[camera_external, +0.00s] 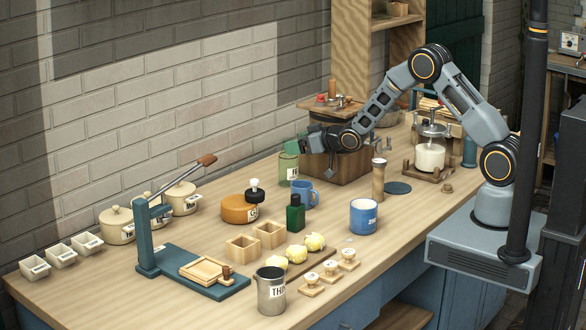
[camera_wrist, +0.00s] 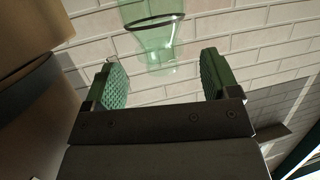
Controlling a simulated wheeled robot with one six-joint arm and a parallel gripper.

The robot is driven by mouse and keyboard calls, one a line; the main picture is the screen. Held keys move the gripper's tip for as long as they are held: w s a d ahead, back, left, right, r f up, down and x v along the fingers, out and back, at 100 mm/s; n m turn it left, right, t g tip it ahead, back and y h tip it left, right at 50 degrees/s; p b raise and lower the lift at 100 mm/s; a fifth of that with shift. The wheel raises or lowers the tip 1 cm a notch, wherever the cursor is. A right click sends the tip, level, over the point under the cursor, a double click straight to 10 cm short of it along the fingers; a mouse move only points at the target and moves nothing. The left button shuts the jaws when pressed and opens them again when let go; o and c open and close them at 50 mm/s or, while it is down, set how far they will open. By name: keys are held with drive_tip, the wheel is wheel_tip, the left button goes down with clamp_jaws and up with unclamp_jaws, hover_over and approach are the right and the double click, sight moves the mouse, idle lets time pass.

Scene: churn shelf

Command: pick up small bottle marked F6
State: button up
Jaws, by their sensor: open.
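A pale green, see-through glass bottle (camera_external: 287,172) with a white label stands near the back of the wooden counter; I cannot read F6 on it. A clear green glass vessel (camera_wrist: 158,38), apparently the same bottle, shows at the top of the wrist view, with a dark ring around it. My gripper (camera_external: 304,148) is beside the bottle's upper part in the external view and partly overlaps it. In the wrist view my gripper (camera_wrist: 161,78) is open, its green pads wide apart and nothing between them. The glass lies beyond the fingertips, roughly centred.
A blue mug (camera_external: 305,194) and a dark green bottle (camera_external: 295,214) stand in front of the glass bottle. A wooden box (camera_external: 343,168) is close on the right, an orange round container (camera_external: 238,209) to the left. The brick wall is behind.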

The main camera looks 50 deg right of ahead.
drive_tip(key=shift+p+x, duration=0.5)
drive_tip(key=shift+x, duration=1.35)
drive_tip(key=shift+c, duration=0.3)
drive_tip(key=c, duration=1.3)
